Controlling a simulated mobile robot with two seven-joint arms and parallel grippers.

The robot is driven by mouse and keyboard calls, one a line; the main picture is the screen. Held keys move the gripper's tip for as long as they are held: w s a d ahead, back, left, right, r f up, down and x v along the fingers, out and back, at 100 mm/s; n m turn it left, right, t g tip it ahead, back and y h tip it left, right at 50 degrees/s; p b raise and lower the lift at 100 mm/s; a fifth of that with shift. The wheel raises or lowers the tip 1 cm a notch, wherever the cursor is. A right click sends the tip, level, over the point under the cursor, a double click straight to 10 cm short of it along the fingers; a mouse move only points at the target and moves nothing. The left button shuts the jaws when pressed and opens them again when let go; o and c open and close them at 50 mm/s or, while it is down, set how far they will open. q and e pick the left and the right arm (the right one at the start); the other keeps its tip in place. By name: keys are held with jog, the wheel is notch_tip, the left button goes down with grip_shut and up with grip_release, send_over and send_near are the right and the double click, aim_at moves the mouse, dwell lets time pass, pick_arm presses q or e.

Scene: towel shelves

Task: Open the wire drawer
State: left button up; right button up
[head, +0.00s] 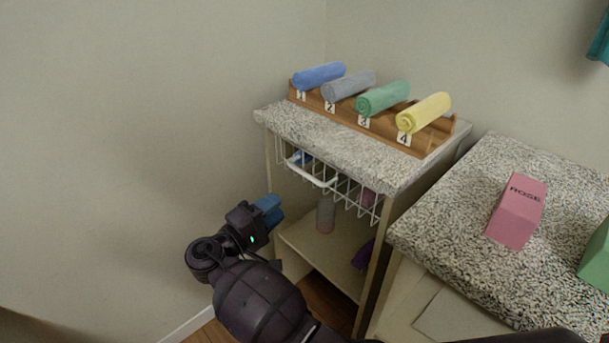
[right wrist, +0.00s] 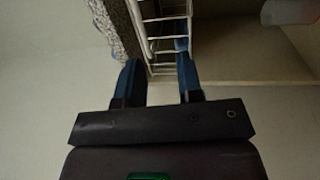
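The white wire drawer (head: 345,190) hangs just under the granite top of the shelf unit. Its front looks level with the unit's front, and a white handle (head: 310,178) sticks out from it. Blue and pink items show inside through the wires. My right gripper (head: 270,211) is below and left of the handle, apart from it in the head view. The wire drawer (right wrist: 165,28) shows just beyond the fingertips there. My left gripper is not in view.
Rolled towels lie on a numbered wooden rack (head: 375,126) on the granite top (head: 330,140). A lower shelf (head: 310,255) holds a grey-pink roll (head: 326,215) and a purple item. A second granite counter (head: 450,220) with a pink block (head: 517,210) stands right. Left is bare wall.

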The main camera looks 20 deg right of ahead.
aim_at(302, 171)
jog(key=shift+m+g+h, duration=0.3)
jog(key=shift+m+h, duration=0.2)
jog(key=shift+h, duration=0.2)
jog(key=x, duration=0.3)
jog(key=r+b+x, duration=0.1)
jog(key=x, duration=0.3)
jog(key=w+x, duration=0.1)
jog(key=x, duration=0.2)
jog(key=shift+w+a+r, duration=0.1)
jog(key=shift+r, duration=0.35)
grip_shut()
